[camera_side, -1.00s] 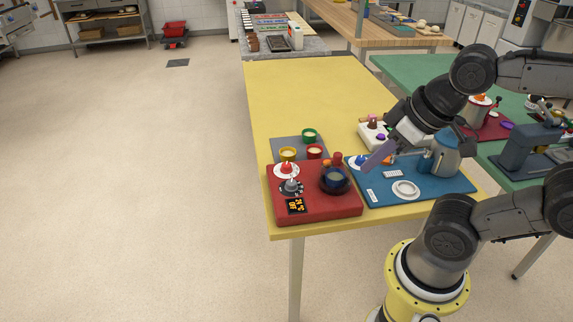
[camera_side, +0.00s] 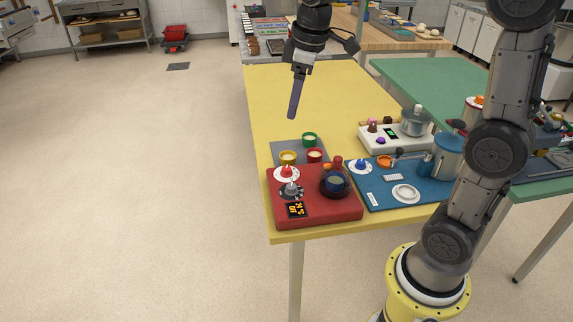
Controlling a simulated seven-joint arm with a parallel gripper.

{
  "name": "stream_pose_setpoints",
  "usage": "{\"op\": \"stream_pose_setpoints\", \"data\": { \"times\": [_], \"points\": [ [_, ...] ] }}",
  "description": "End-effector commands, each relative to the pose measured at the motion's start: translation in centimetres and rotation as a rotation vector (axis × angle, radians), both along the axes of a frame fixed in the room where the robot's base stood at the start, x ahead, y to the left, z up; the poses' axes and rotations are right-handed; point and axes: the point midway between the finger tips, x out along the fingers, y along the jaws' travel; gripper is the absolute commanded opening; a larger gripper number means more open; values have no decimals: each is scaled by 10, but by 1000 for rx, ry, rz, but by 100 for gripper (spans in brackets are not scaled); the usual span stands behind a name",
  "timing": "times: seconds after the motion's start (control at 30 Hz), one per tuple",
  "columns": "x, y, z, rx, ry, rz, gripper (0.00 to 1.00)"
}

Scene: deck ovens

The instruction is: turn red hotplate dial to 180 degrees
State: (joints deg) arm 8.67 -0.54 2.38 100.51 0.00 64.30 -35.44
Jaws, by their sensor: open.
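The red hotplate (camera_side: 345,212) sits at the near left corner of the yellow table. It has a red knob on a white disc (camera_side: 287,173) at its left back and a grey knob on a dark dial (camera_side: 291,189) just in front of it. A black display with orange marks (camera_side: 297,210) is at the front; its reading is too small to tell. My gripper (camera_side: 292,116) is open, points down with purple fingers, and hangs above and behind the knobs, apart from them. The gap between the fingers is not visible from this side. The dial markings are too small to read.
Several small bowls, including a green one (camera_side: 309,139), are on a grey mat behind. A blue mat (camera_side: 430,198) with a kettle (camera_side: 447,157) lies right. The yellow table (camera_side: 275,90) is bare farther back.

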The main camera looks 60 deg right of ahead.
Motion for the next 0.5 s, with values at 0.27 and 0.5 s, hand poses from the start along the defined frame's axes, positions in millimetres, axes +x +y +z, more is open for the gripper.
{"op": "stream_pose_setpoints", "data": {
  "times": [0.27, 0.5],
  "points": [
    [62, -44, -72, 24, 157, -41, 72],
    [65, -58, -109, 44, 232, -71, 72]
  ]
}}
